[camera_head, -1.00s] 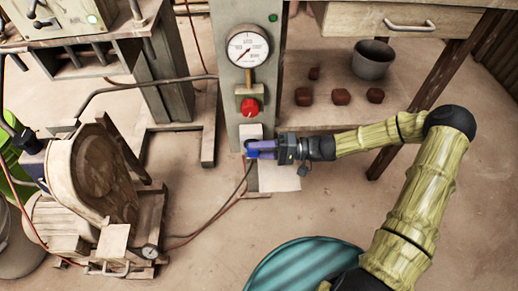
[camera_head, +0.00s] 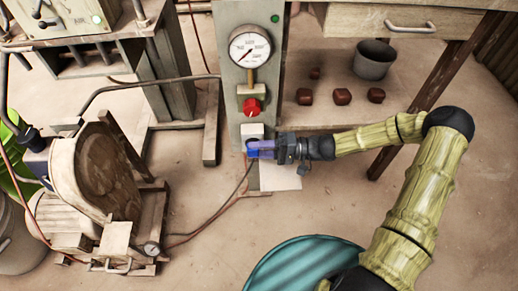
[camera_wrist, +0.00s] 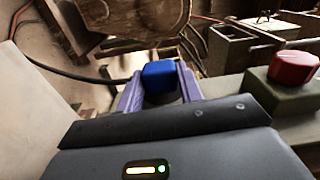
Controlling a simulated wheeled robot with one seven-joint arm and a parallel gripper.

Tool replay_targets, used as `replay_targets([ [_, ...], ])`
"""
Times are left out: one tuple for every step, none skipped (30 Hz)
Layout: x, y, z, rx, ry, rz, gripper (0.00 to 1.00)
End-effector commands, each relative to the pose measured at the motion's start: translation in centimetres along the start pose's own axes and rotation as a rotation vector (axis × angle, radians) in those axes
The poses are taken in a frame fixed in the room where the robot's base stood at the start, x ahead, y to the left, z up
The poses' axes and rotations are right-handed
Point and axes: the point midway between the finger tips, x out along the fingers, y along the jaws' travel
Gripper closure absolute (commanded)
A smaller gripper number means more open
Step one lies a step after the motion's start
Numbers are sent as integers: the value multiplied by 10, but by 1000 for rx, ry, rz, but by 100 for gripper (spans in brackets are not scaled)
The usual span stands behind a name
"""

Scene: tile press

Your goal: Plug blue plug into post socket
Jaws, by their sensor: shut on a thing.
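The blue plug (camera_head: 253,150) is between the purple fingers of my gripper (camera_head: 263,149), at the front of the grey post (camera_head: 232,110). In the wrist view, the plug (camera_wrist: 159,77) shows as a blue block between both fingers (camera_wrist: 160,92), which are shut on it. A pale box (camera_head: 252,131), apparently the post socket, sits on the post just above the plug in the head view. The socket's opening is hidden, so I cannot tell whether the plug is inside it or only in front. A dark cable (camera_head: 238,184) runs down and left from near the plug.
A red knob (camera_head: 252,106) and a round gauge (camera_head: 250,47) are on the post above; the knob (camera_wrist: 293,68) is close on the right in the wrist view. A wooden-looking machine (camera_head: 105,180) stands left. A workbench (camera_head: 400,20) stands right.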

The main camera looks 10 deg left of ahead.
Motion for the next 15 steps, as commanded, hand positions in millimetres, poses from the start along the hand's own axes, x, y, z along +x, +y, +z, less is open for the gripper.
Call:
replay_targets([
  [0, 0, 0, 0, -1, 0, 90],
  [0, 0, -1, -1, -1, 0, 90],
  [0, 0, -1, -1, -1, 0, 90],
  [0, 0, -2, -1, -1, 0, 90],
  [1, 0, -2, -1, -1, -1, 90],
  [1, 0, -2, -1, -1, -1, 90],
  [1, 0, -3, -1, -1, -1, 90],
  [1, 0, -3, 0, -2, -1, 90],
  [1, 0, -3, 0, -2, -1, 90],
  [1, 0, -4, 0, -2, -1, 90],
  [1, 0, -4, 0, -2, -1, 90],
  [1, 0, -4, 0, -2, -1, 90],
  [1, 0, -5, 0, -2, -1, 90],
  [1, 0, -5, 0, -2, -1, 90],
  [1, 0, -6, 0, -2, -1, 90],
])
